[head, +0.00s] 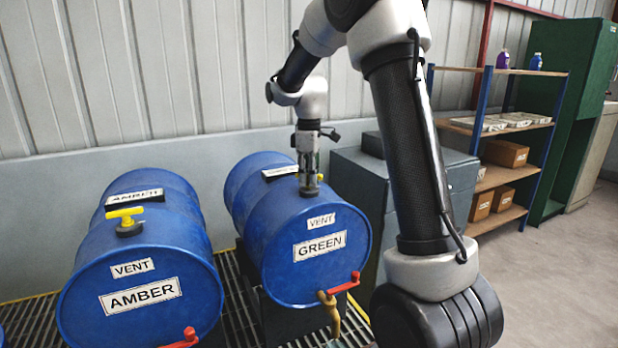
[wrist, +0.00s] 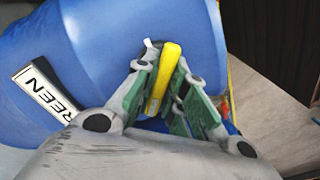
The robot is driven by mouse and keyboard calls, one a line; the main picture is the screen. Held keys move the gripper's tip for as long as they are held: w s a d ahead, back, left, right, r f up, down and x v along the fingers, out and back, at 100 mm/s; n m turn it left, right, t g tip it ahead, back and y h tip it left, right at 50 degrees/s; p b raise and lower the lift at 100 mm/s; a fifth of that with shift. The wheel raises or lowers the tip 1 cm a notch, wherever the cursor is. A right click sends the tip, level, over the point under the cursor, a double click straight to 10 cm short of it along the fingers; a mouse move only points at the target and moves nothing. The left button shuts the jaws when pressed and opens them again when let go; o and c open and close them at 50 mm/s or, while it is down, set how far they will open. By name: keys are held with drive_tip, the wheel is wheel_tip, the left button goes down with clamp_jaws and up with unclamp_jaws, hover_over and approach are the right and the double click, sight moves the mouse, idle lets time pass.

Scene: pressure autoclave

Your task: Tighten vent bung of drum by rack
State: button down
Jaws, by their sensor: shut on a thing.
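The blue drum labelled GREEN (head: 262,235) lies on its side, the nearer of two drums to the rack. Its vent bung (head: 309,190) sits on top near the front end, above a VENT label, mostly hidden by my gripper (head: 309,178). In the wrist view, the bung's yellow handle (wrist: 170,62) stands between my green-padded fingers. My gripper is shut on this handle from above. The drum's surface (wrist: 110,40) and part of its GREEN label (wrist: 42,92) also show there.
A second blue drum labelled AMBER (head: 85,262) lies to the left, with a yellow-handled vent bung (head: 125,218). A red-handled tap (head: 338,288) juts from the GREEN drum's front. A grey cabinet (head: 362,190) and shelf rack (head: 515,70) stand right.

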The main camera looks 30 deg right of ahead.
drive_tip(key=m, duration=1)
drive_tip(key=shift+m, duration=0.4)
drive_tip(key=m, duration=0.3)
drive_tip(key=shift+m, duration=0.3)
drive_tip(key=m, duration=0.3)
drive_tip(key=shift+m, duration=0.3)
drive_tip(key=m, duration=0.3)
drive_tip(key=shift+m, duration=0.4)
drive_tip(key=m, duration=0.5)
drive_tip(key=shift+m, duration=0.4)
drive_tip(key=c, duration=1.4)
unclamp_jaws()
